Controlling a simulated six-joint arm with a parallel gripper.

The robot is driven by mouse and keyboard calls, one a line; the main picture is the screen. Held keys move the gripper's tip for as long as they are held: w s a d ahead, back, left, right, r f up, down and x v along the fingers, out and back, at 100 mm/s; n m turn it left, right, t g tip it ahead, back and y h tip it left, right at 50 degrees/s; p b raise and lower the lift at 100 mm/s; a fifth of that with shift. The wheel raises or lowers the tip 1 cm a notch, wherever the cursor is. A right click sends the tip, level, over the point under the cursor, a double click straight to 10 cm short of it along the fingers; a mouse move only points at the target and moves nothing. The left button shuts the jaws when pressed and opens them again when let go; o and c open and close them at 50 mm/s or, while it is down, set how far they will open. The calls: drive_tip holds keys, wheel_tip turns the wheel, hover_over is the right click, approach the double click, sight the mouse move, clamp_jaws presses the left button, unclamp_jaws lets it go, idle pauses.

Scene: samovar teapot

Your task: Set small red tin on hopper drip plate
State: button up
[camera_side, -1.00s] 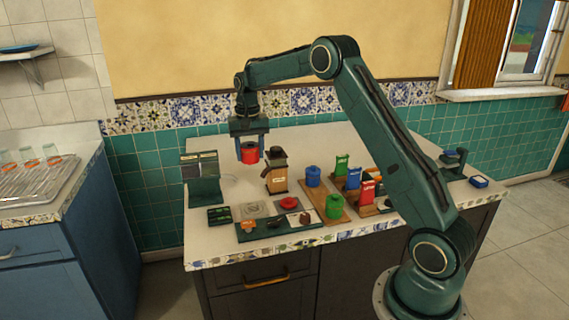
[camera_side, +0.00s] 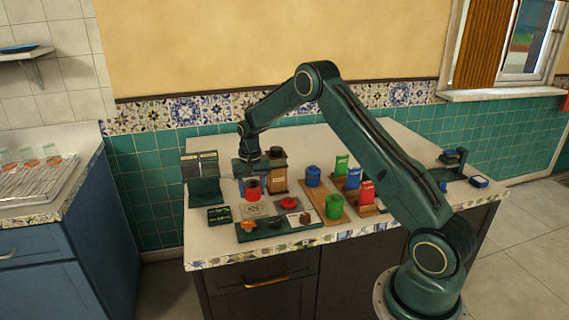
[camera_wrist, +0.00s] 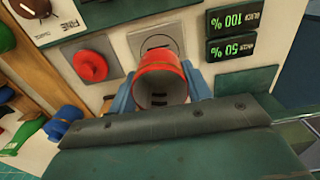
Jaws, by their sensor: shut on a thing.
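The small red tin (camera_side: 252,189) is upright between the fingers of my gripper (camera_side: 252,183), which is shut on it. In the wrist view the red tin (camera_wrist: 148,70) shows its round opening and dark inside, with a finger of my gripper (camera_wrist: 160,88) on each side. A pale square plate with a round centre (camera_side: 256,210) lies just in front of and below the tin in the side view. The same plate (camera_wrist: 140,30) shows just beyond the tin in the wrist view. I cannot tell whether the tin touches anything below it.
A green stand (camera_side: 204,188) is left of the tin, with a dark display block (camera_side: 219,215) in front. A brown canister (camera_side: 277,178) stands close behind right. A red round piece (camera_side: 289,203) lies right of the plate. Coloured containers (camera_side: 333,206) stand further right.

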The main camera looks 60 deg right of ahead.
sight(253, 200)
drive_tip(key=shift+f, duration=2.15)
drive_tip(key=shift+f, duration=0.1)
drive_tip(key=o, duration=1)
wheel_tip(253, 200, up, 12)
drive_tip(key=shift+r, duration=0.15)
